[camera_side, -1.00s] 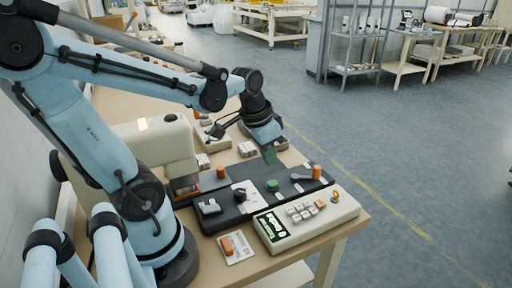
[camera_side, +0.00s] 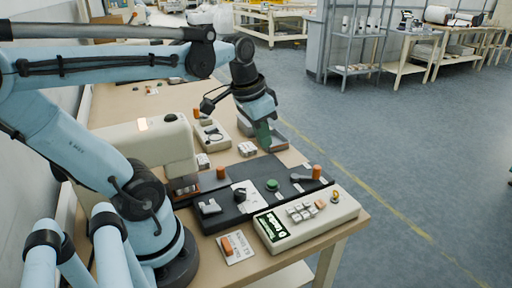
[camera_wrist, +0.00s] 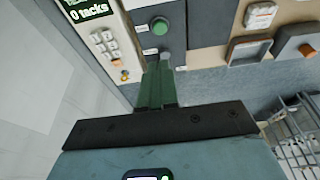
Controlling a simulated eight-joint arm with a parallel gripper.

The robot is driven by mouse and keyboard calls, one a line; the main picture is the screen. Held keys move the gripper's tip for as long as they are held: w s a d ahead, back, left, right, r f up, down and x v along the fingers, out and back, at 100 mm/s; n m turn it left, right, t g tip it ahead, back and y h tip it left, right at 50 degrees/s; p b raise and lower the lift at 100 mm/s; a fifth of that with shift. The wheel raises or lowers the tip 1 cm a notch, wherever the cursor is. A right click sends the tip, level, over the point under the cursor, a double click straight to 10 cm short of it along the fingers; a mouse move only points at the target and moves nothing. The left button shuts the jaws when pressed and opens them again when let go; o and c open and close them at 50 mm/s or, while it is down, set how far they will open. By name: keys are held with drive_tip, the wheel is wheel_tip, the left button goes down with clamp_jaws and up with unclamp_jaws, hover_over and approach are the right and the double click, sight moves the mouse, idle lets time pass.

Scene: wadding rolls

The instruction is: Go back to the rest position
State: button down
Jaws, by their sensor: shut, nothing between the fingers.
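My gripper (camera_side: 264,137) is shut and empty, with its green fingers pointing down above the far side of the black fixture board (camera_side: 232,211). In the wrist view its fingers (camera_wrist: 156,84) are together and touch nothing that I can make out. The round green button (camera_side: 272,185) on the board is nearer the camera than the fingers; it also shows in the wrist view (camera_wrist: 160,26). No rest marker shows.
A cream control box (camera_side: 343,208) with a "0 tacks" display (camera_wrist: 90,9) stands at the table's front right. A cream machine (camera_side: 160,147) stands left of the board. An orange knob (camera_side: 316,172) stands up at the board's right end. Open floor lies right of the table.

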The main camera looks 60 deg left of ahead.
drive_tip(key=w+d+f+t, duration=0.1)
drive_tip(key=d+f+t, duration=0.2)
drive_tip(key=d, duration=0.4)
drive_tip(key=shift+w+d+t, duration=0.25)
drive_tip(key=shift+w+t, duration=0.1)
drive_tip(key=shift+t, duration=0.15)
